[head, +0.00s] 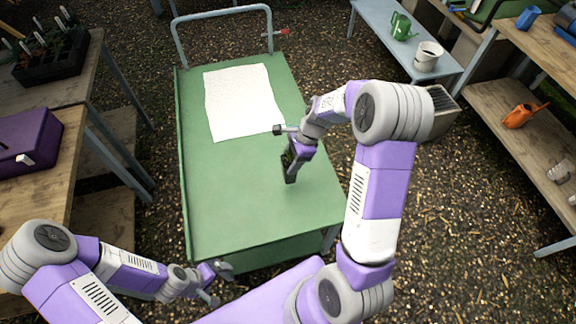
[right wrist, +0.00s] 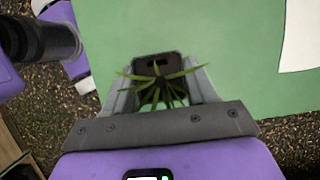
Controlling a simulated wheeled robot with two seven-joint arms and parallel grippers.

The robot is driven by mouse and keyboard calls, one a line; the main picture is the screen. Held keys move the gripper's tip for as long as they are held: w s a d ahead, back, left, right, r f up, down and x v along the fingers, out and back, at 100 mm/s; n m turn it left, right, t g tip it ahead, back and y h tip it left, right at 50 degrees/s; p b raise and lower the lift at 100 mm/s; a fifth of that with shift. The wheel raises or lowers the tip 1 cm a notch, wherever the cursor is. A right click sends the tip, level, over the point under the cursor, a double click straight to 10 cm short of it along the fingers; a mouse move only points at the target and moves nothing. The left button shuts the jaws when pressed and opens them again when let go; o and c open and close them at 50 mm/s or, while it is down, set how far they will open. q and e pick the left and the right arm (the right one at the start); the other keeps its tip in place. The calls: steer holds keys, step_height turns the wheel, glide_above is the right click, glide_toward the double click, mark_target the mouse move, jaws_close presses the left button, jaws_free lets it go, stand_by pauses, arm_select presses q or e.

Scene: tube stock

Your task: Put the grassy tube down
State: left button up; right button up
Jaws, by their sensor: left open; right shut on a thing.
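The grassy tube is a dark tube (head: 290,168) over the green cart top (head: 225,195), right of its middle. In the right wrist view, narrow green leaves (right wrist: 160,88) spread out from the dark tube. My right gripper (head: 296,150) is shut on the tube, with its fingers on either side in the right wrist view (right wrist: 158,92). I cannot tell whether the tube's base touches the cart. My left gripper (head: 215,283) is open and empty near the cart's front edge.
A white sheet (head: 240,100) lies on the far part of the cart, with bare green surface around it. Wooden benches stand left and right. A purple box (head: 30,138), green watering can (head: 401,26), white bucket (head: 428,56) and orange can (head: 521,115) are off the cart.

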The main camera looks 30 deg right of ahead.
steer(key=shift+f+b, duration=0.65)
steer(key=shift+f, duration=1.55)
steer(key=shift+f, duration=0.15)
steer(key=o, duration=1.5)
steer(key=p+v, duration=0.4)
steer(key=v, duration=0.8)
steer(key=shift+r, duration=0.2)
